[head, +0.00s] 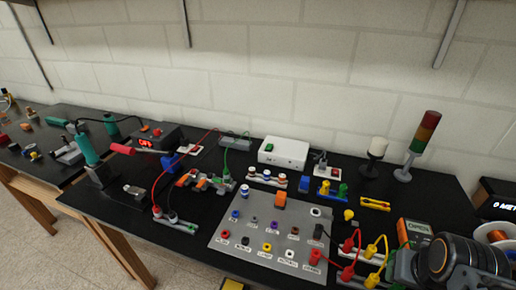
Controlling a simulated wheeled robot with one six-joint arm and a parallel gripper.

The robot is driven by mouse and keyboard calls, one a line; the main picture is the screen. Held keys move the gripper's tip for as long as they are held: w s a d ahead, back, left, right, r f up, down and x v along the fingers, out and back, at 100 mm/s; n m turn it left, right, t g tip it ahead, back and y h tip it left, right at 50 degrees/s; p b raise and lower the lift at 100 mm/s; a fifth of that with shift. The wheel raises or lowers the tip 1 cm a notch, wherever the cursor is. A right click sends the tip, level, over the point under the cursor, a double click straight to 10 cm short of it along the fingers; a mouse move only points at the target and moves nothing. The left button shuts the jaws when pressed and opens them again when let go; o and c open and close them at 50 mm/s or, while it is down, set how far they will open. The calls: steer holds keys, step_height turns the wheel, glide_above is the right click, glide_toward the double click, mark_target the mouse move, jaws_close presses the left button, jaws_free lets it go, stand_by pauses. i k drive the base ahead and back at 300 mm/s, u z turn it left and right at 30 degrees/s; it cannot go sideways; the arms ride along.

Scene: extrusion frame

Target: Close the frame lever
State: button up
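I cannot tell for certain which item is the frame lever. A small grey assembly with orange parts (205,181) lies left of centre on the black bench, and whether any lever on it is open or shut is too small to tell. An orange piece (280,200) stands at the back of the grey labelled panel (232,251). Part of my arm, dark with an orange ring, fills the lower right corner. My gripper does not show, so its distance to these things cannot be told.
A red-handled tool (122,149), red and green cables, a white box (283,152), red and yellow plugs (349,243), an orange-framed meter (415,231) and a signal tower (422,140) crowd the bench. Bare black bench shows left of the panel. A wall stands behind.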

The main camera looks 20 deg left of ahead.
mark_target(219, 182)
steer(key=u, duration=1.95)
steer(key=k, duration=0.35)
steer(key=u, duration=1.45)
steer(key=i, duration=0.9)
steer(key=z, duration=1.1)
steer(key=i, duration=0.55)
steer(key=z, duration=0.6)
